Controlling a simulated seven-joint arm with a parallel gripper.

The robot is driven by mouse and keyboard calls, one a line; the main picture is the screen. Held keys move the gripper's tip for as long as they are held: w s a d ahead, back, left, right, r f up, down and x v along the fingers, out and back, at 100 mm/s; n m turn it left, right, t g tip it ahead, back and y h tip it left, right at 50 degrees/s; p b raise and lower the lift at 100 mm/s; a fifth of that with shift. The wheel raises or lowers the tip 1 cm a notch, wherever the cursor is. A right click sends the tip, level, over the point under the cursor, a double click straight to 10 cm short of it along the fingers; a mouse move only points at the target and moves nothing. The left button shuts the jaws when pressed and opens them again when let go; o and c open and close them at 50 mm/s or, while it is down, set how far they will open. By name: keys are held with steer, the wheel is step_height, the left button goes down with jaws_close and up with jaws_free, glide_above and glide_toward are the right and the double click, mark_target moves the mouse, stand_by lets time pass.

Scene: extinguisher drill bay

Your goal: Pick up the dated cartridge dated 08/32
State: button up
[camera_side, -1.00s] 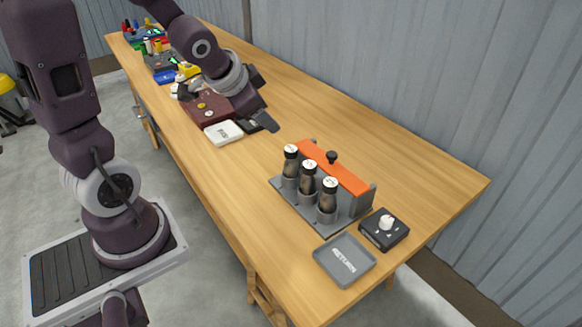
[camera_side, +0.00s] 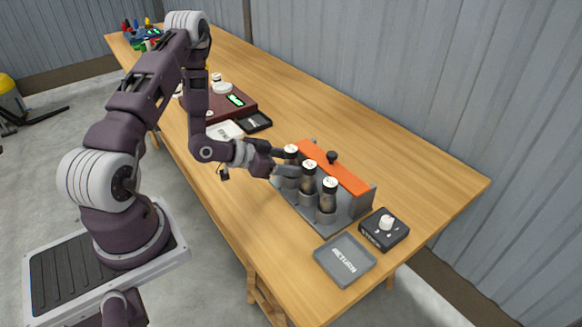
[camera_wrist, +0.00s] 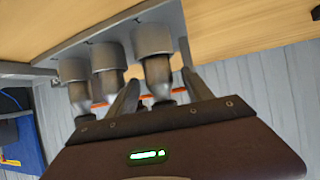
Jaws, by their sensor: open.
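Three dark cartridges with white marked tops stand upright in the grey holders of a rack: the left one (camera_side: 291,152), the middle one (camera_side: 308,180) and the right one (camera_side: 328,193). The dates are too small to read. My gripper (camera_side: 287,163) is open at the left cartridge, its fingers on either side of it. In the wrist view, a cartridge (camera_wrist: 158,75) at the right end of the row is between my open fingers (camera_wrist: 160,80); the other two stand to the left. I cannot tell whether the fingers touch it.
The grey rack (camera_side: 303,216) has an orange bar (camera_side: 340,170) and a black knob (camera_side: 332,157) behind the cartridges. A grey RETURN tray (camera_side: 344,260) and a black box with a white knob (camera_side: 384,229) stand at the front right. A dark red box (camera_side: 225,108) is further back.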

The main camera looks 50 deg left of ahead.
steer(key=shift+w, duration=0.15)
jaws_close()
